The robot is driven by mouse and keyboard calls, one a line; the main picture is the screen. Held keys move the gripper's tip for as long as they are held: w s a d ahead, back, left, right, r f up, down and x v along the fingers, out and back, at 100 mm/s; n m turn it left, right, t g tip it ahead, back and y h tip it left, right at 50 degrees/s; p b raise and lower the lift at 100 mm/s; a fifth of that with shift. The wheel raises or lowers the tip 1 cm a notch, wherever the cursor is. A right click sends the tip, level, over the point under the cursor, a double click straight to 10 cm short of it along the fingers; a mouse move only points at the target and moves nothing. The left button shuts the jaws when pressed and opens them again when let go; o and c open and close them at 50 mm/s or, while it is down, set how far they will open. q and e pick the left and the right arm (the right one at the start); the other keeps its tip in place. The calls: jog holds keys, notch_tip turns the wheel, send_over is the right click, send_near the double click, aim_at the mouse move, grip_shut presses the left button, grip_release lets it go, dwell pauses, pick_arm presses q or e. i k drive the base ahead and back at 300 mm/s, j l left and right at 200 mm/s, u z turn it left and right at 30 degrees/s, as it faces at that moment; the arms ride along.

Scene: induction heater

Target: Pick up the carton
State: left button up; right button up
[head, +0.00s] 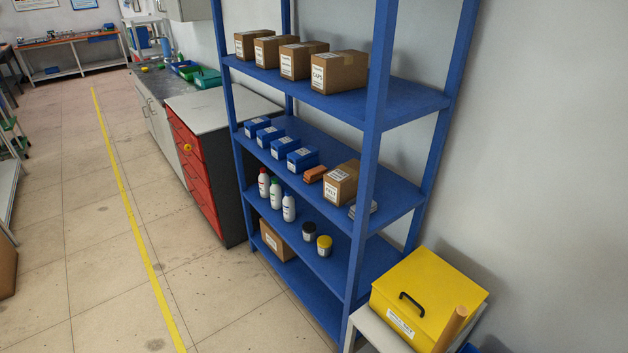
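Several brown cartons stand in a row on the top visible shelf of the blue rack; the nearest carton (339,73) has a white label. Another brown carton (341,183) with a white label sits on the middle shelf near a blue post. A further carton (277,240) lies low in the rack, partly hidden by the shelf above it. I cannot tell which one is the task's carton. Neither of my grippers is in view.
A yellow box (428,292) stands at the lower right. A red-drawer cabinet (194,168) adjoins the rack.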

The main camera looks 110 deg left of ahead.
aim_at(340, 184)
jog(key=u, duration=3.45)
jog(key=i+z, duration=0.1)
jog(key=z, duration=0.3)
jog(key=j+z, duration=0.15)
jog(key=z, duration=0.3)
jog(key=i+j+z, duration=0.1)
jog(key=z, duration=0.3)
jog(key=j+z, duration=0.1)
jog(key=z, duration=0.3)
